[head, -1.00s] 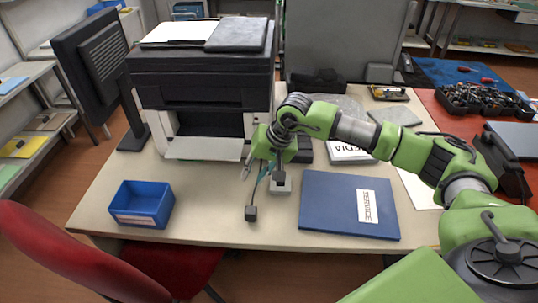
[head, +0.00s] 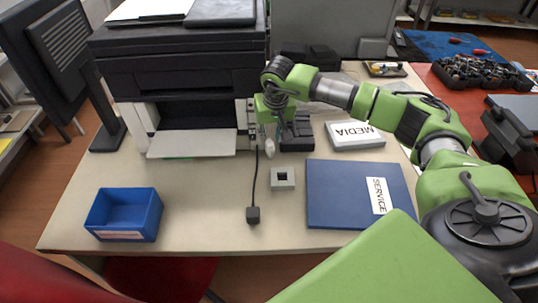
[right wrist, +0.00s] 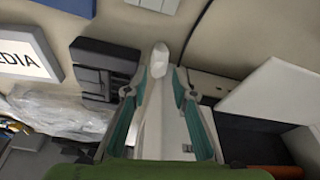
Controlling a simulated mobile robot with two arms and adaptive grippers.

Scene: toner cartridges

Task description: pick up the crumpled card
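A small whitish, rounded piece, which I take for the crumpled card (head: 269,148), shows at the tips of my right gripper (head: 268,137), in front of the printer's right side. In the right wrist view the pale piece (right wrist: 160,58) sits between the teal fingertips of my right gripper (right wrist: 160,72), which close in on it from both sides. Its far end sticks out past the tips. It appears to be above the table, though its exact height is hard to tell. My left gripper is not in view.
The printer (head: 180,80) with its open front tray (head: 190,144) stands just left of the gripper. A blue bin (head: 125,214), a grey block with a square hole (head: 283,179), a cable plug (head: 253,214), a blue SERVICE folder (head: 340,195) and a MEDIA box (head: 355,141) lie around.

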